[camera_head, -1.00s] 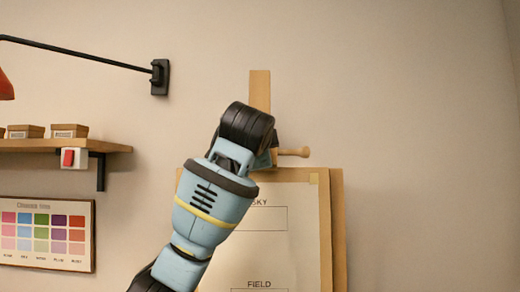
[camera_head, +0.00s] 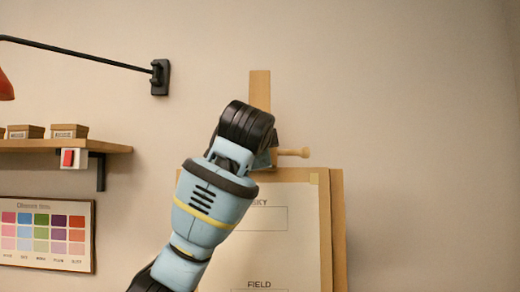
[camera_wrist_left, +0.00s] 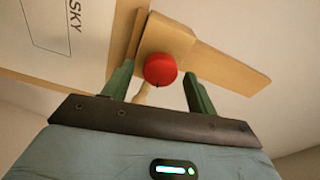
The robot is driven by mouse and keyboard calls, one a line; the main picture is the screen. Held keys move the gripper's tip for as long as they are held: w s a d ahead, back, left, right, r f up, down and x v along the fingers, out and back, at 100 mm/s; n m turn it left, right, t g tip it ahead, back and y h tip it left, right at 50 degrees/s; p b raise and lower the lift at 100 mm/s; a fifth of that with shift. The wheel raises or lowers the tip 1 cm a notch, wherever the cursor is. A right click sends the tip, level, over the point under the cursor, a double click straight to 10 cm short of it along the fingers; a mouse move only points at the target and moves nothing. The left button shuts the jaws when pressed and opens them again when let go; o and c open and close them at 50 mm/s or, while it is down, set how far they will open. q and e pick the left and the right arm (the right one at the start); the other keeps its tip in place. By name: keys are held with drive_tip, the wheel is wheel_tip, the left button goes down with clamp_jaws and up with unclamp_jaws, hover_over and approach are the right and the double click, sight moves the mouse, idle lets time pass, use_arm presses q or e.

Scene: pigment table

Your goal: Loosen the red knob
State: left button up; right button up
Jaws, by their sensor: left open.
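The red knob (camera_wrist_left: 160,69) shows in the left wrist view, round, on the wooden clamp block (camera_wrist_left: 165,35) of the easel. My left gripper (camera_wrist_left: 158,82) is open, with one green finger on each side of the knob and a visible gap to each in the picture. I cannot tell how far the fingertips reach along the knob. In the head view my left arm (camera_head: 208,203) hides the knob and the fingers. A pale wooden peg (camera_head: 293,152) sticks out to the right of the clamp. My right gripper is in neither view.
The easel's mast (camera_head: 260,90) rises above the clamp. A board with a sheet (camera_head: 305,230) marked SKY and FIELD stands below it. A shelf (camera_head: 60,145) with small boxes, a colour chart (camera_head: 45,233) and a lamp arm (camera_head: 80,53) are at left. The right wall is clear.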

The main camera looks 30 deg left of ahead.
use_arm(q)
drive_tip(key=v, duration=0.7)
drive_tip(key=shift+s, duration=0.15)
